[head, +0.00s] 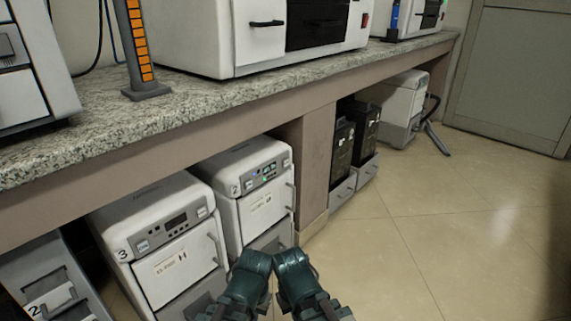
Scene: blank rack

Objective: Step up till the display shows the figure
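Two white units with grey control panels stand under the counter. The nearer unit (160,250), marked 3, has a small dark display (177,221) with small buttons beside it. The farther unit (250,200), marked 2, has a panel (262,177) with a small display and a bluish-green light. No figure is readable on either display. Two dark teal links of my arms show at the bottom middle, in front of the units. No gripper fingers show, and neither arm is seen touching a panel.
A speckled counter (200,115) runs above the units, with a white machine (245,35) and an orange-marked post (140,45) on it. Black units (355,135) stand beyond a brown support (318,165). Open tiled floor (430,220) lies to the right.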

